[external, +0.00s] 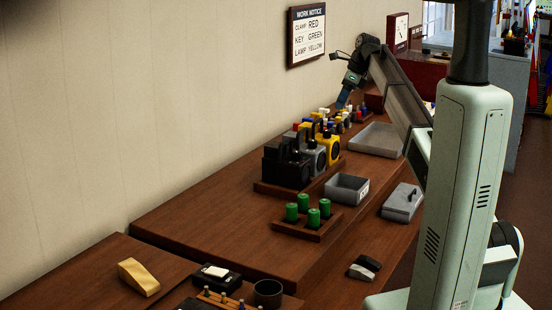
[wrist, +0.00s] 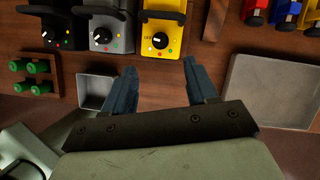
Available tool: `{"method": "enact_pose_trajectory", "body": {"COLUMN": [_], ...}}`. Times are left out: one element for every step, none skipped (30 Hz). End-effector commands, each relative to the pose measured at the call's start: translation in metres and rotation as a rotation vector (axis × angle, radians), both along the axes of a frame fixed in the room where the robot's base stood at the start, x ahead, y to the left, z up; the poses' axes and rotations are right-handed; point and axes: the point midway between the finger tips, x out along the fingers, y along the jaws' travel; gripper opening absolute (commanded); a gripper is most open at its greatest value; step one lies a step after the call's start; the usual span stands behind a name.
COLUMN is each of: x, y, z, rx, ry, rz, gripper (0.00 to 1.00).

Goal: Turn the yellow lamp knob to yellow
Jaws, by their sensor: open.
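The yellow lamp (external: 331,151) stands at the right end of a row of three lamps, beside the grey one. In the wrist view the yellow lamp (wrist: 176,45) shows a black knob (wrist: 160,41) with a white pointer mark, with small coloured dots around it. The pointer appears to lie toward the left, near a white label; its exact setting is too small to tell. My gripper (wrist: 161,82) is open with blue fingers and nothing between them. In the wrist view its fingertips are below the knob, apart from it. It also shows in the external view (external: 342,103).
The grey lamp (wrist: 103,38) and black lamp (wrist: 50,35) stand left of the yellow one. A grey box (wrist: 96,90), a rack of green cylinders (wrist: 33,86) and a wide tray (wrist: 268,88) lie nearby. A wall notice (external: 307,36) reads clamp red, key green, lamp yellow.

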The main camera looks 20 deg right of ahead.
Motion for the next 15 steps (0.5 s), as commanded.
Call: {"method": "enact_pose_trajectory", "body": {"x": [0.001, 0.001, 0.003, 0.004, 0.005, 0.006, 0.007, 0.008, 0.010, 0.011, 0.012, 0.013, 0.014, 0.015, 0.015], "y": [0.004, 0.006, 0.008, 0.010, 0.012, 0.014, 0.015, 0.017, 0.019, 0.021, 0.022, 0.024, 0.026, 0.028, 0.029], "z": [-0.009, -0.014, -0.021, -0.026, -0.031, -0.037, -0.042, -0.047, -0.054, -0.058, -0.063, -0.069, -0.073, -0.077, -0.082], "rx": [0.000, 0.000, 0.000, 0.000, 0.000, 0.000, 0.000, 0.000, 0.000, -0.001, -0.001, -0.001, -0.001, -0.001, -0.002], "ry": [0.002, 0.002, 0.003, 0.002, 0.001, 0.001, 0.002, 0.002, 0.002, 0.002, 0.002, 0.001, 0.001, 0.001, 0.001], "rz": [0.002, 0.002, 0.002, 0.002, 0.003, 0.003, 0.002, 0.002, 0.002, 0.002, 0.002, 0.001, 0.001, 0.002, 0.002], "gripper": [0.58, 0.58, 0.58, 0.58, 0.58, 0.58, 0.58, 0.58, 0.58, 0.58, 0.58, 0.58, 0.58, 0.58, 0.58]}}
